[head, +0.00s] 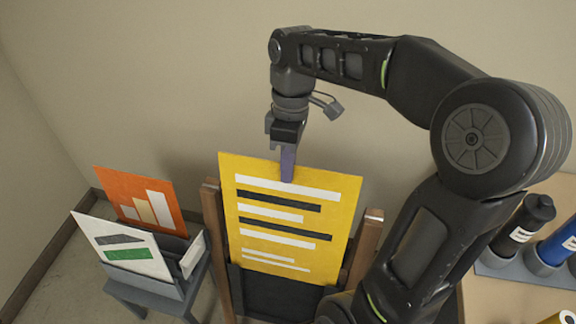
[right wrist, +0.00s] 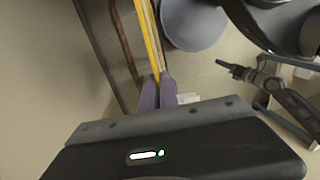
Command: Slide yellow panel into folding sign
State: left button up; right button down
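The yellow panel (head: 285,215), printed with white and black bars, stands nearly upright, slightly tilted, between the wooden posts of the folding sign (head: 213,230). Its lower edge meets the sign's dark lower pocket (head: 280,293); I cannot tell how deep it sits. My right gripper (head: 288,170) is shut on the panel's top edge from above. In the right wrist view, the purple fingers (right wrist: 158,92) clasp the panel, seen edge-on (right wrist: 152,40). What looks like my left gripper (right wrist: 235,70) shows small at the right of that view; its fingers are unclear.
A grey rack (head: 165,270) left of the sign holds an orange panel (head: 140,200) and a white panel (head: 125,247). At the right, a wooden table (head: 510,300) carries a holder with black and blue cylinders (head: 525,222). The wall is close behind the sign.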

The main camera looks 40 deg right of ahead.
aim_at(284, 256)
pick_arm(q)
jog(key=shift+d, duration=0.1)
